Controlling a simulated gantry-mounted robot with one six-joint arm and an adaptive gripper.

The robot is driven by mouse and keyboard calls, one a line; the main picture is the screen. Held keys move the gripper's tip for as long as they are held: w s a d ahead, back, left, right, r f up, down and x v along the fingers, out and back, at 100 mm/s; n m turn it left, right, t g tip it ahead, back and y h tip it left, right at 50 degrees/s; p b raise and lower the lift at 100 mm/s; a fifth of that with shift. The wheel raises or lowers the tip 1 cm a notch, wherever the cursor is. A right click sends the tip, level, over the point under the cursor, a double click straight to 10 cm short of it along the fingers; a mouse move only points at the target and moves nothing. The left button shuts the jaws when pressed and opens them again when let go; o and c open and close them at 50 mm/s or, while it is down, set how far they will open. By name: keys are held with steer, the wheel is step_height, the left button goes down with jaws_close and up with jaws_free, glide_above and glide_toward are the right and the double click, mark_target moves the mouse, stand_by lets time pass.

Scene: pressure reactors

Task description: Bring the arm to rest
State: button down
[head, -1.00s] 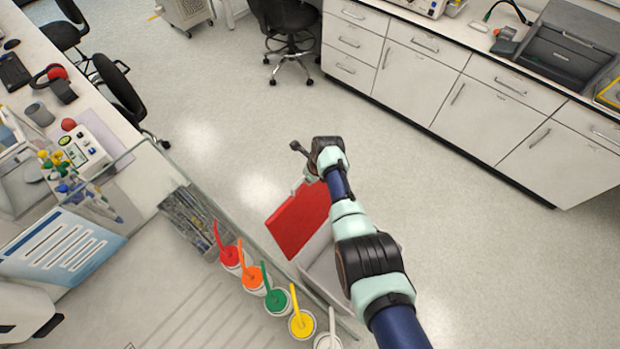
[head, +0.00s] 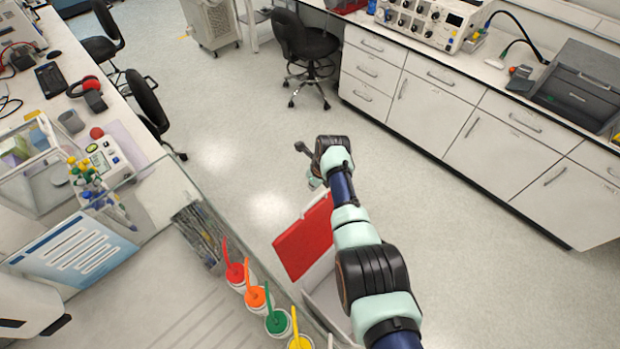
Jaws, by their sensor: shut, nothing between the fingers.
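My arm reaches up from the bottom right of the head view, over the floor between the two benches. My gripper (head: 304,149) is at its far end, small and dark grey, pointing up and left beside the black wrist joint. It is shut and holds nothing. It is clear of the benches and appears to touch nothing. Part of the wrist and gripper is hidden behind the arm's last joint.
A red panel (head: 303,237) stands left of my forearm, by a white box partly hidden by the arm. Colored-lidded containers, including a green one (head: 277,322), line the left bench edge. White cabinets (head: 430,108) stand right. Open floor (head: 235,110) lies between, with a black chair (head: 303,45) beyond.

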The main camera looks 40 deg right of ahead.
steer(key=w+a+r+n+t+h, duration=0.1)
steer(key=w+a+r+n+t, duration=0.15)
steer(key=a+n, duration=0.5)
steer(key=w+a+r+n+t, duration=0.1)
steer(key=w+a+r+n, duration=0.1)
steer(key=a+r+n, duration=0.4)
steer(key=s+a+r+n+t, duration=0.3)
steer(key=s+a+r+n, duration=0.1)
steer(key=a+n, duration=0.6)
steer(key=s+a+r+n+t, duration=0.3)
steer(key=s+a+r+n, duration=0.7)
steer(key=s+r+n, duration=0.3)
step_height(320, 180, up, 11)
steer(key=m+p, duration=0.1)
steer(key=p, duration=1.1)
steer(key=shift+d+y+p, duration=0.15)
steer(key=shift+y+p, duration=0.2)
steer(key=shift+y, duration=0.05)
